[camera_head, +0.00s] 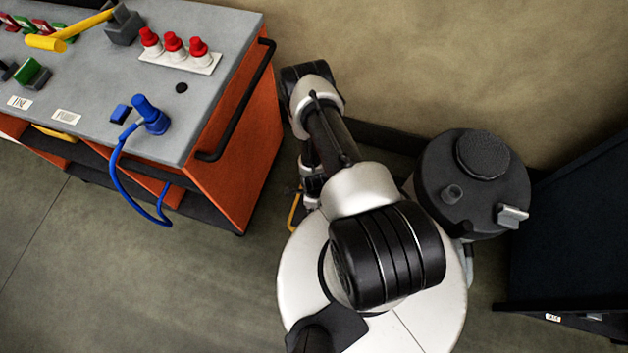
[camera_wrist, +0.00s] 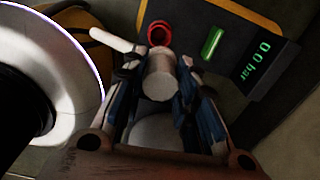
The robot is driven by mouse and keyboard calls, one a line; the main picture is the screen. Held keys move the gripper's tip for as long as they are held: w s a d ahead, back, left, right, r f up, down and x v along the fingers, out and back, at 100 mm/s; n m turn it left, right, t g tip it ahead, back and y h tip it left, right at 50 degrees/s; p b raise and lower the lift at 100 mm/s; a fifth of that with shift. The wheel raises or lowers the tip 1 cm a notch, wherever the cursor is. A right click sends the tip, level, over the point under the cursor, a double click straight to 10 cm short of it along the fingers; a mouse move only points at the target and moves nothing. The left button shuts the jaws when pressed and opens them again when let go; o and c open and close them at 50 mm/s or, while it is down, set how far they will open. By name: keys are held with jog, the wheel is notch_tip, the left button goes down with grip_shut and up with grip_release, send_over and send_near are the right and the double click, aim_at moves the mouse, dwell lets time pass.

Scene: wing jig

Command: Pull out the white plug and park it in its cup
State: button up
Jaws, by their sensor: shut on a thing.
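In the wrist view my gripper (camera_wrist: 158,76) is shut on a pale, round-ended cylinder, which looks like the white plug (camera_wrist: 159,78). The plug sits between the two dark blue fingers. A wider pale round part (camera_wrist: 153,131) shows behind it, nearer the palm. Just beyond the plug's end is a red ring (camera_wrist: 159,33) with a dark middle. A small gap seems to show between them, but I cannot tell the depth. No cup can be made out for certain. In the head view my arm hides the gripper and the plug.
A white rod (camera_wrist: 98,37) lies left of the ring. The head view shows an orange-sided workbench (camera_head: 225,150) and a black drum (camera_head: 440,190) beside my arm.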

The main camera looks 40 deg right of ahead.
jog(key=shift+r+p, duration=2)
jog(key=shift+r, duration=3.25)
